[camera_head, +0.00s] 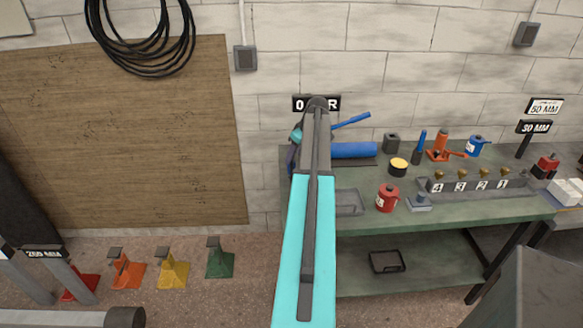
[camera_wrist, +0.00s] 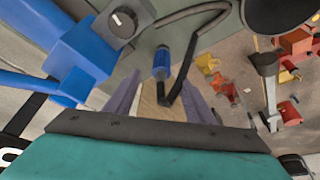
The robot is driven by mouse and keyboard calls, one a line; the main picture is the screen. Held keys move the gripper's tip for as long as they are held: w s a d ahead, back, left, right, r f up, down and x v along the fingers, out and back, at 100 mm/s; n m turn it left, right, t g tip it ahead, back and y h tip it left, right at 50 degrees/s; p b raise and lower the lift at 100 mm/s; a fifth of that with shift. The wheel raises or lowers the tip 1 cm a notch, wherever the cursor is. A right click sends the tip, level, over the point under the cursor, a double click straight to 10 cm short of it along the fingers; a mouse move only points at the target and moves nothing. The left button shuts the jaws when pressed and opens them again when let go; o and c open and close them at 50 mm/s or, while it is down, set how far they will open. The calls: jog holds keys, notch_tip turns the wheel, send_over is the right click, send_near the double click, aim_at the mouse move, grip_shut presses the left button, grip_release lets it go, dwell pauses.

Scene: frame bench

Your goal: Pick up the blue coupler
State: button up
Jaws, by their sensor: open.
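The blue coupler (camera_wrist: 161,62) is a small blue cylinder in the wrist view, with thin black hose-like lines near it. My gripper (camera_wrist: 163,88) is open, and its two grey fingers stand to either side of a pale brown patch just below the coupler in that picture. The coupler lies ahead of the fingertips, apart from both; how far ahead I cannot tell. In the head view my arm covers the spot, and neither the fingers nor the coupler can be made out.
A blue fitting (camera_wrist: 80,55) with a dark knob is close to the left finger. In the head view a blue cylinder (camera_head: 353,150) lies right of my arm on the green bench (camera_head: 365,235). A red canister (camera_head: 388,199) and numbered block (camera_head: 470,188) stand farther right. Coloured stands (camera_head: 172,270) are on the floor.

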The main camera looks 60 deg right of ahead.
jog(key=shift+w+f, duration=0.1)
jog(key=shift+f, duration=0.05)
jog(key=shift+p+x, duration=1)
jog(key=shift+x, duration=1.4)
grip_shut()
jog(key=shift+r+b, duration=0.7)
jog(key=shift+r, duration=0.95)
jog(key=s+a+r+b, duration=0.1)
jog(key=s+b, duration=0.3)
jog(key=s, duration=1.2)
jog(key=shift+a+r, duration=0.3)
jog(key=shift+a, duration=0.15)
jog(key=shift+w, duration=0.1)
